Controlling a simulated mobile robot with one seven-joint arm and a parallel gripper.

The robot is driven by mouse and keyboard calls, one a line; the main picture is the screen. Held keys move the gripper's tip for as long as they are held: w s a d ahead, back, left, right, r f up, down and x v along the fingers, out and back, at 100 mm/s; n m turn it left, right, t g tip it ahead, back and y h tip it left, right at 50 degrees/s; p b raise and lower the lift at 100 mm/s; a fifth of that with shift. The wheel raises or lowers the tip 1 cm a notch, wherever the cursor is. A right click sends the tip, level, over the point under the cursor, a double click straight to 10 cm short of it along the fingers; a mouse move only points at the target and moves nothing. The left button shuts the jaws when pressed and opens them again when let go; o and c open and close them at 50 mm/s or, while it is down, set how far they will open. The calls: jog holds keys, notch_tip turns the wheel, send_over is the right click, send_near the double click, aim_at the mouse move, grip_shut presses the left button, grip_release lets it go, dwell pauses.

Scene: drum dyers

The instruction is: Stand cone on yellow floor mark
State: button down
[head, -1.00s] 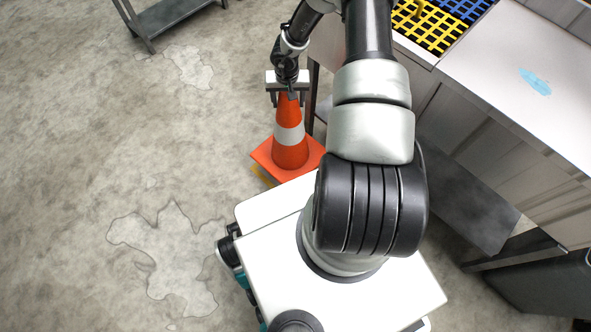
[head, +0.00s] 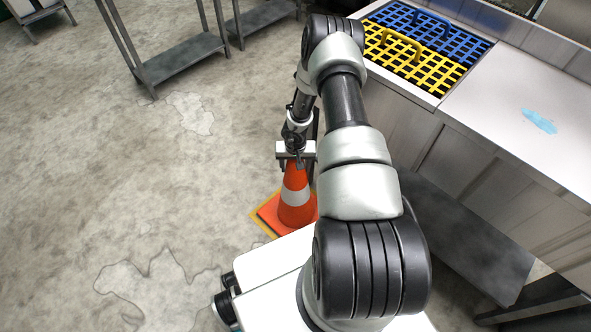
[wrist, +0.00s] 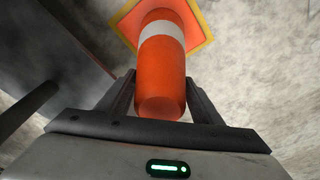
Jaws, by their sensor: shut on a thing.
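The orange cone (head: 296,196) with a white band and a square orange base stands upright in front of my base, left of the steel counter. My gripper (head: 296,165) is shut on its top from above. In the wrist view, the cone (wrist: 162,85) sits between my two fingers (wrist: 160,98). The yellow floor mark (head: 260,225) shows as a thin border along the left sides of the base, and it also shows in the wrist view (wrist: 208,38). The base covers most of the mark. I cannot tell whether the base touches the floor.
A steel counter (head: 520,150) with yellow (head: 425,65) and blue (head: 445,30) grates is close on the right. A dark low shelf frame (head: 180,65) stands at the back left. The floor (head: 120,190) on the left is clear.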

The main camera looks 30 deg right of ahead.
jog(key=shift+f, duration=0.5)
jog(key=c, duration=0.5)
grip_release()
jog(key=shift+c, duration=0.2)
